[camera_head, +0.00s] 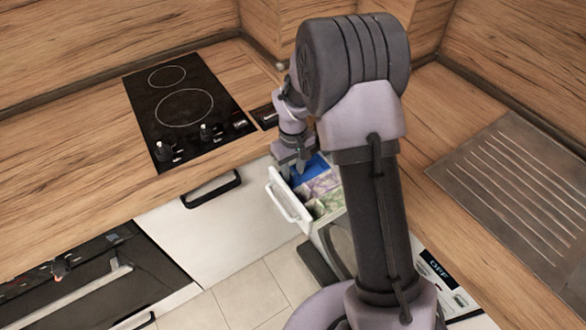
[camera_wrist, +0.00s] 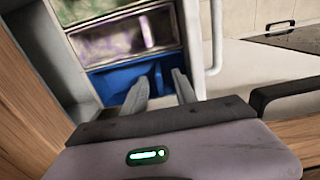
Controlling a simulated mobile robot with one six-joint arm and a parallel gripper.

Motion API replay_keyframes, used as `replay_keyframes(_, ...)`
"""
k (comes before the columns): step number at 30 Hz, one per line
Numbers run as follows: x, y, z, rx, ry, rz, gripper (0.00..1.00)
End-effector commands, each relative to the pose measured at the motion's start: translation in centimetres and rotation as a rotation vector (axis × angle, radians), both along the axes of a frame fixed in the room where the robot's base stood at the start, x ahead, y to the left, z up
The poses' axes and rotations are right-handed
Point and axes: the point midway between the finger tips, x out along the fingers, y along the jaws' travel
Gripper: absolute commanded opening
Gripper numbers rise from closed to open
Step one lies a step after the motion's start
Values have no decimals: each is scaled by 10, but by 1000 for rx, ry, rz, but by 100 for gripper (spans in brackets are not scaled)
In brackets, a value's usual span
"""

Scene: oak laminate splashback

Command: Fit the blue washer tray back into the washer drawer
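The washer drawer (camera_head: 285,200) is pulled out below the counter and has a white front with a handle. A blue piece, seemingly the blue washer tray (camera_head: 310,170), lies inside the drawer at its far left end. It also shows in the wrist view as a blue tray (camera_wrist: 118,78) in the compartment nearest my gripper. My gripper (camera_head: 293,172) points down over that end. In the wrist view my gripper's fingers (camera_wrist: 160,75) stand apart, with blue behind and between their tips. Whether they touch the tray is not clear.
Other drawer compartments hold green and purple contents (camera_wrist: 120,38). The drawer handle (camera_wrist: 213,40) runs close to the right of my fingers. A black hob (camera_head: 188,105) is set in the wooden counter, and a ridged metal drainer (camera_head: 515,185) lies at right.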

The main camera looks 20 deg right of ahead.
Motion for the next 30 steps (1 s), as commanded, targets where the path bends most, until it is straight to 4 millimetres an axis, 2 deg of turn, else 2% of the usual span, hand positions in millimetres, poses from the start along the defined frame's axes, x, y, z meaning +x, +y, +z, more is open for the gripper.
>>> replay_keyframes(7, 0, 0, 1, 0, 0, 0, 33)
replay_keyframes(10, 1, 0, 14, 0, -2, 0, 33)
replay_keyframes(21, 1, 0, 134, -1, -4, 0, 33)
replay_keyframes(25, 0, 0, 161, 0, -2, 0, 33)
replay_keyframes(30, 0, 0, 174, -1, 0, 0, 33)
